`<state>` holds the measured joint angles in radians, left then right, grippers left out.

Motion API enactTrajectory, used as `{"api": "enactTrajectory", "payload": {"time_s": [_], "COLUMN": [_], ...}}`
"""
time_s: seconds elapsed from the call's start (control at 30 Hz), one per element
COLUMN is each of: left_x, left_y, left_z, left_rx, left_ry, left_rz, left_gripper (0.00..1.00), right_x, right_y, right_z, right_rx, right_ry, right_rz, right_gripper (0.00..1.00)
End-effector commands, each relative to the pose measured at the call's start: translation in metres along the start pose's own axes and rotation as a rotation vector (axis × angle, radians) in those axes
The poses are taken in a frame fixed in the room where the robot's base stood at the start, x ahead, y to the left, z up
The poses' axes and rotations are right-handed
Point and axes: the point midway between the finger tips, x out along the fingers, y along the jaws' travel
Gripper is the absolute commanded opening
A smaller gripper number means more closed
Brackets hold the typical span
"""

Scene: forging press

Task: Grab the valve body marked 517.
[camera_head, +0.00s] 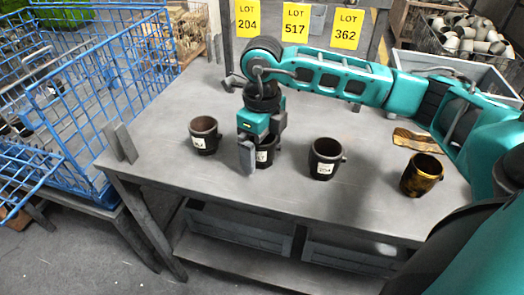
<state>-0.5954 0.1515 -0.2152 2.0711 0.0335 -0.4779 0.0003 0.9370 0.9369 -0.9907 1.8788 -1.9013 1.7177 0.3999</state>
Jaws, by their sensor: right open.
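Three dark cup-shaped valve bodies with white labels stand upright in a row on the grey table (300,215). The middle one (266,159) is partly hidden by my right gripper (262,153); its label shows only in part and seems to end in 7. My right gripper points down over this body, open, with one grey finger in front of its left side. I cannot tell whether the fingers touch it. The left valve body (204,135) has a label too small to read surely. The right one (325,158) seems marked 204. My left gripper is not in view.
A brownish, rusty valve body (422,175) stands farther right, near a wooden piece (416,140). Yellow signs LOT 204, LOT 517 (295,23) and LOT 362 hang behind the table. A blue wire cage (90,90) stands at the left. The front of the table is clear.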

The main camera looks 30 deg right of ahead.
Motion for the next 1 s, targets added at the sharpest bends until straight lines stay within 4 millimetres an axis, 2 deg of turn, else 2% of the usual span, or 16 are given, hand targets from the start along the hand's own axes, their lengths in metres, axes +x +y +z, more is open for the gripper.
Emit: {"api": "enactTrajectory", "payload": {"time_s": [0.1,0.9,1.0], "left_x": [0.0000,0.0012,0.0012], "left_y": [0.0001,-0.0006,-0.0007], "left_z": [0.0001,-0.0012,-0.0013], "left_rx": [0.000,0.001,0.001], "left_ry": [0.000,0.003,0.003], "left_rz": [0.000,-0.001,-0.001], "left_gripper": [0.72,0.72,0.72], "right_x": [-0.0004,-0.0018,-0.0018], "right_y": [0.0001,0.0001,0.0001], "right_z": [0.0001,0.0007,0.0007], "right_rx": [0.000,0.000,0.000], "right_ry": [0.000,-0.003,-0.003], "right_rz": [0.000,0.000,0.000], "right_gripper": [0.95,0.20,0.20]}}
